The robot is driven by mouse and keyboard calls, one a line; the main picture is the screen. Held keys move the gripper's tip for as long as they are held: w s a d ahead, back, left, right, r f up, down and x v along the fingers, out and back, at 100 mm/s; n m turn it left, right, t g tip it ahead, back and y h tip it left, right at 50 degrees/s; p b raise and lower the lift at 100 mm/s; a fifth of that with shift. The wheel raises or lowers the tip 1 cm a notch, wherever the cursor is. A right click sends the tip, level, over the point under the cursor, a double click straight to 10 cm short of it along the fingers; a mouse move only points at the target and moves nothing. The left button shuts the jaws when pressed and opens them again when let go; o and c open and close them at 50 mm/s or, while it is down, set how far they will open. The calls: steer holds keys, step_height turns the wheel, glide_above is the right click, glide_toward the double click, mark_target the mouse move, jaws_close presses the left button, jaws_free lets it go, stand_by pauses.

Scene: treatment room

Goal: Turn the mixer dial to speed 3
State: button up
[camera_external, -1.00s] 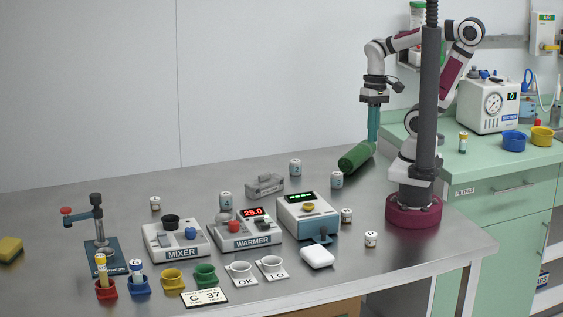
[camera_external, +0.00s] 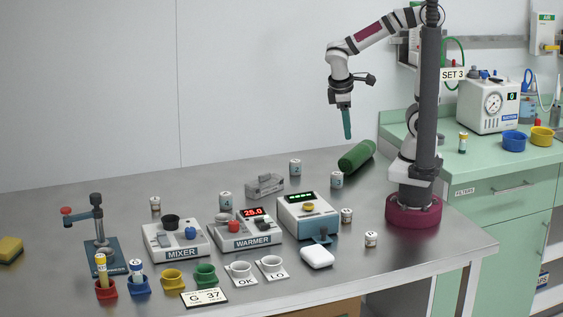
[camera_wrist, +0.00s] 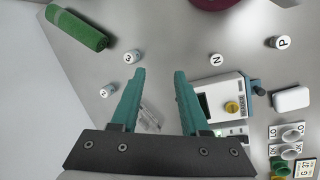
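The mixer (camera_external: 176,252) is a white box with a grey top, labelled MIXER, on the steel table at the left. On its top are a blue dial (camera_external: 191,233) and a black round part (camera_external: 171,221). The dial's pointer and speed marks are too small to read. My gripper (camera_external: 347,137) hangs in the air above the back of the table, well to the right of the mixer and higher. In the wrist view its two teal fingers (camera_wrist: 159,72) are apart with nothing gripped between them. The mixer is not visible in the wrist view.
The warmer (camera_external: 248,235) stands right of the mixer, then a white-and-teal device (camera_external: 308,216). A valve stand (camera_external: 101,250) is at the left, with coloured cups in front. A green cylinder (camera_external: 357,156) lies at the back. A card reads SET 3 (camera_external: 453,74).

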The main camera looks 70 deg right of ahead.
steer(key=shift+o, duration=1.2)
steer(key=w+a+f+n+t+h, duration=0.1)
steer(key=w+a+n+t+h, duration=0.1)
steer(key=w+a+n, duration=0.3)
steer(key=w+n+h, duration=0.1)
steer(key=w+n, duration=0.1)
steer(key=w, duration=0.1)
steer(key=shift+f+n+t, duration=0.15)
steer(key=shift+n+t, duration=0.15)
steer(key=shift+n, duration=0.1)
steer(key=n+t+y, duration=0.6)
steer(key=n+t, duration=0.6)
steer(key=n, duration=1.3)
glide_toward(192, 229)
steer(key=shift+m, duration=0.3)
steer(key=x, duration=0.8)
steer(key=shift+w+f, duration=0.2)
steer(key=shift+w, duration=0.35)
jaws_close()
